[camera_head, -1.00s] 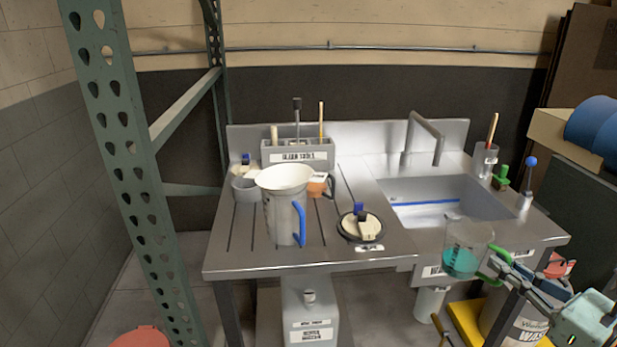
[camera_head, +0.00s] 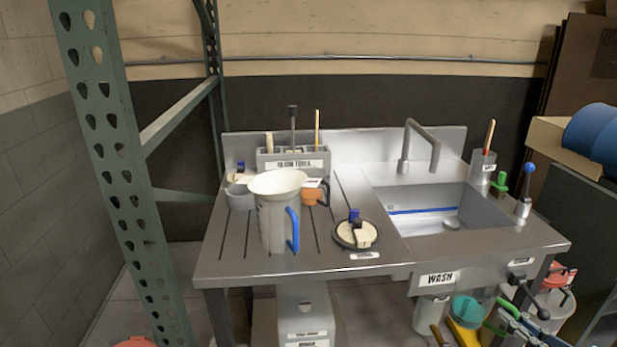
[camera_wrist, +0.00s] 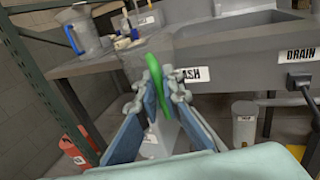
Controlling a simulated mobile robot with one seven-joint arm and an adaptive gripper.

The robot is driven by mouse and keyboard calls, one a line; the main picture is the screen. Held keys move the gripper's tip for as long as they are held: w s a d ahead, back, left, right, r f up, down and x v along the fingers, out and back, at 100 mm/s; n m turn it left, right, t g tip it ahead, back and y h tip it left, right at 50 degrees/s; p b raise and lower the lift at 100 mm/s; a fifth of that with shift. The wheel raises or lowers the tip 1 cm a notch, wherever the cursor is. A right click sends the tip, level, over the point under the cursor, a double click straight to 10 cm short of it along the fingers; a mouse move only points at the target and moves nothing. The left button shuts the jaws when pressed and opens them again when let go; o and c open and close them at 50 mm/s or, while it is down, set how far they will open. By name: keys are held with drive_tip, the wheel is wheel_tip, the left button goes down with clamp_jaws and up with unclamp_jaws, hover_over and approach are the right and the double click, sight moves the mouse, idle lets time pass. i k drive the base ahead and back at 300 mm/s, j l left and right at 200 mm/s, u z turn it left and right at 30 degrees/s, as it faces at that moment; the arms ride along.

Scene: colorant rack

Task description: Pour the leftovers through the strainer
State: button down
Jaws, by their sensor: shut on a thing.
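A white funnel-shaped strainer (camera_head: 277,182) sits in the mouth of a grey pitcher (camera_head: 275,228) with a blue handle, upright on the left drainboard. The pitcher also shows at the upper left of the wrist view (camera_wrist: 80,32). My gripper (camera_head: 500,322) is at the lower right of the head view, shut on the green handle (camera_wrist: 155,85) of a clear beaker. Teal liquid (camera_head: 467,311) shows in the beaker, which is below the counter's front edge, right of and lower than the strainer. The beaker's rim is hard to make out.
The metal sink (camera_head: 440,212) is at the right of the counter. A round dish with a brush (camera_head: 356,234) lies between pitcher and sink. An orange mug (camera_head: 313,194) and grey cup (camera_head: 240,197) stand behind the pitcher. A green rack post (camera_head: 115,170) rises at left.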

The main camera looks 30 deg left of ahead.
sight(283, 185)
drive_tip(key=i+l, duration=0.2)
drive_tip(key=l, duration=0.2)
drive_tip(key=u, duration=1.25)
